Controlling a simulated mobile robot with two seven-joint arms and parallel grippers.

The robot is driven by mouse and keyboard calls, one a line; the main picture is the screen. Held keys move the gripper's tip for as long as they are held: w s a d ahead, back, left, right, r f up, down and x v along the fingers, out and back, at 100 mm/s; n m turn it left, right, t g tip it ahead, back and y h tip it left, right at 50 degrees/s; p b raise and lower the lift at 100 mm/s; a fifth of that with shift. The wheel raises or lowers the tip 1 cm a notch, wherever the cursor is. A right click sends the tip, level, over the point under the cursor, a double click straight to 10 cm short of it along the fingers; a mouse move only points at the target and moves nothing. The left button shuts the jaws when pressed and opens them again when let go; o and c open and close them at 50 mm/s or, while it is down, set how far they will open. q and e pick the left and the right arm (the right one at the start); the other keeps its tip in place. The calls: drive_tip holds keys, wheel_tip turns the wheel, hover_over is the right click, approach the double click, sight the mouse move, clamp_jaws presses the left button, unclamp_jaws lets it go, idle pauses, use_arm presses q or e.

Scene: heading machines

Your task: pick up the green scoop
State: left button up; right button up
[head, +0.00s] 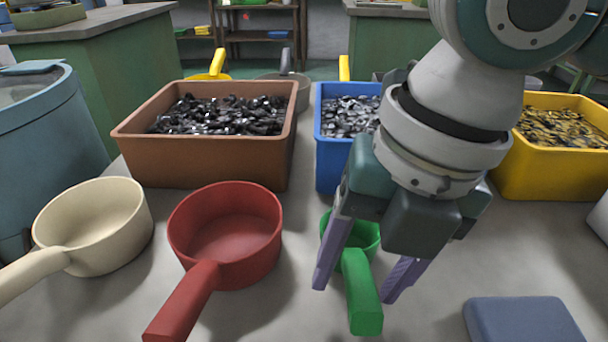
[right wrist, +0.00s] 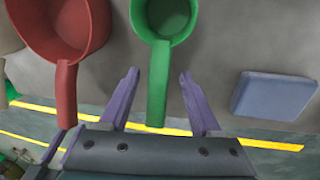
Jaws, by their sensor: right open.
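The green scoop (head: 363,290) stands on the grey table, its cup partly hidden behind my right gripper in the head view and its handle pointing toward the front edge. My right gripper (head: 356,283) is open and points down over it, with one purple finger on each side of the handle. In the right wrist view the green scoop (right wrist: 158,80) has its handle between the two spread fingers of my right gripper (right wrist: 157,75), with a gap on both sides. My left gripper is not in view.
A red scoop (head: 225,240) and a cream scoop (head: 95,225) stand to the left. Brown (head: 200,160), blue (head: 329,165) and yellow (head: 550,172) bins of small parts stand behind. A blue-grey block (head: 525,321) lies right of the green scoop.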

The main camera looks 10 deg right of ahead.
drive_tip(key=shift+a+f, duration=0.15)
drive_tip(key=shift+f, duration=0.35)
clamp_jaws()
drive_tip(key=shift+w, duration=0.1)
